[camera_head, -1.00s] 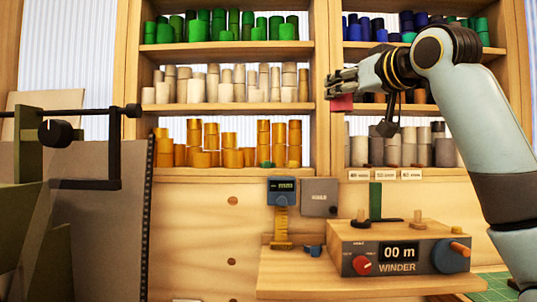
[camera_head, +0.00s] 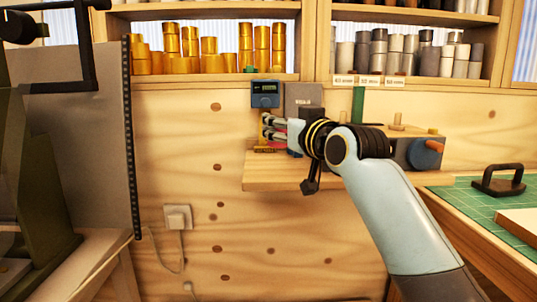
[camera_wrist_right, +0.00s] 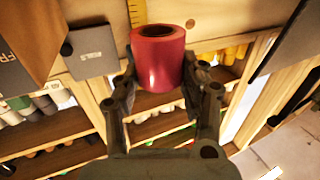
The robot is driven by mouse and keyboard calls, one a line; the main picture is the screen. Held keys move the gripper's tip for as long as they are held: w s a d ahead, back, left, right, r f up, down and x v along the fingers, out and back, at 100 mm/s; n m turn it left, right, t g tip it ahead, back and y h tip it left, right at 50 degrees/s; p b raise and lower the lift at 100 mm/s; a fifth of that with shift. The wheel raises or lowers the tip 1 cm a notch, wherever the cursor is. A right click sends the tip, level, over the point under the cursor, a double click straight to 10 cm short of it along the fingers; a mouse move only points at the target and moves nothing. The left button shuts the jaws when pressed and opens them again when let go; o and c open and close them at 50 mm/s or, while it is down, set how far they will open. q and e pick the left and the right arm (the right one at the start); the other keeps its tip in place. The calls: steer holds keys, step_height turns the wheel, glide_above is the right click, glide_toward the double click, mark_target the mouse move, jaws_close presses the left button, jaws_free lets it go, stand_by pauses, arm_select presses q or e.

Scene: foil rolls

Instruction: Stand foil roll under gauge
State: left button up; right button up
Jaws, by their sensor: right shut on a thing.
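A red foil roll (camera_wrist_right: 158,62) is held between the two fingers of my right gripper (camera_wrist_right: 160,82) in the right wrist view. Its hollow dark core shows at the end. In the head view my right gripper (camera_head: 275,130) is beside the gauge, a blue display box (camera_head: 265,94) on a yellow column. The roll is mostly hidden there; only a bit of red shows by the fingers. The gauge's yellow scale (camera_wrist_right: 138,12) shows behind the roll in the wrist view. I cannot tell whether the roll touches the gauge's foot. My left gripper is out of view.
The winder (camera_head: 425,153) stands right of the gauge on the wooden ledge (camera_head: 265,183), partly behind my right arm. A grey plate (camera_head: 303,94) is beside the gauge. A green cutting mat (camera_head: 465,200) lies at right. Shelves with orange and grey rolls are above.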

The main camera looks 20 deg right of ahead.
steer(key=shift+w+a+f, duration=0.35)
steer(key=shift+a+f, duration=0.1)
steer(key=shift+a, duration=0.15)
steer(key=shift+w+a+f, duration=0.35)
steer(key=shift+a+f, duration=0.1)
steer(key=shift+a, duration=0.1)
steer(key=shift+f, duration=1.9)
steer(key=shift+f+b, duration=0.2)
steer(key=shift+b, duration=0.15)
steer(key=o, duration=1.2)
